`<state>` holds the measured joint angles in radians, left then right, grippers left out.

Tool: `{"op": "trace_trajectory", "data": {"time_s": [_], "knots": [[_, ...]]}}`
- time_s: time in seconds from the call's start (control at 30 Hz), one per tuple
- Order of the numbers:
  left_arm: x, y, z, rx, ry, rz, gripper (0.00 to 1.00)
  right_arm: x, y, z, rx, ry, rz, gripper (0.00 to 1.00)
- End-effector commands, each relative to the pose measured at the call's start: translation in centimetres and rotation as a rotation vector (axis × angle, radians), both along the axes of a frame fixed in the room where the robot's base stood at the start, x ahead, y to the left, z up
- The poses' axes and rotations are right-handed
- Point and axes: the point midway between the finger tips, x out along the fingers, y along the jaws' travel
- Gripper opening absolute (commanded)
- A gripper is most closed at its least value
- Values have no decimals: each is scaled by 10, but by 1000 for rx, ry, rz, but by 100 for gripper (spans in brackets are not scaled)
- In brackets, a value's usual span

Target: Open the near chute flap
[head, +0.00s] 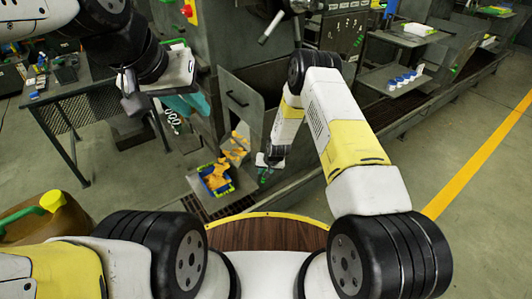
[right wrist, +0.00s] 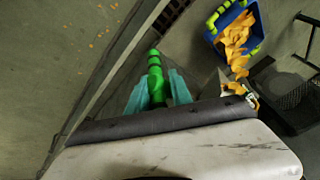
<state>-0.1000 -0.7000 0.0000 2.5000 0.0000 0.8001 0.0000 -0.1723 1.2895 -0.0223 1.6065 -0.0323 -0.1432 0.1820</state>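A grey panel with a dark handle (head: 238,99) is on the machine, at the middle of the head view. I cannot tell whether it is the near chute flap. My right gripper (head: 266,168) is low at the machine's side, right of the blue crate. In the right wrist view, its teal fingers (right wrist: 157,93) lie on either side of a green handle-like part, whose tip (right wrist: 154,58) reaches past them. I cannot tell whether they press on it. My left gripper (head: 188,104) is raised at the left, away from the panel; its finger gap is not clear.
A blue crate (head: 205,171) with orange pieces stands below the machine; it also shows in the right wrist view (right wrist: 213,37). More orange pieces (head: 236,147) are above it. A table (head: 75,90) stands at the left, and a yellow-brown can (head: 40,217) at the lower left.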

Motion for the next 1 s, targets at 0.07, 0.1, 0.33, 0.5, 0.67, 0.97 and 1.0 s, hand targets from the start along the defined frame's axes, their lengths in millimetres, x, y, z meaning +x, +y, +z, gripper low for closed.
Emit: {"op": "trace_trajectory", "data": {"time_s": [0.07, 0.1, 0.33, 0.5, 0.67, 0.97, 1.0], "knots": [[0, 0, 0, 0, 0, 0, 25, 1, -4, 0, -3, 0, -5, 0], [0, 0, 0, 0, 0, 0, 25, 1, -4, 0, -3, 0, -6, 0], [0, 0, 0, 0, 0, 0, 25, 1, -6, 0, -5, 0, -7, 0], [0, 0, 0, 0, 0, 0, 25, 1, -6, 0, -5, 0, -9, 0], [0, 0, 0, 0, 0, 0, 25, 2, -7, 0, -6, 0, -10, 0], [0, 0, 0, 0, 0, 0, 25, 2, -9, 0, -7, 0, -12, 0], [0, 0, 0, 0, 0, 0, 25, 2, -9, 0, -7, 0, -12, 0]]}}
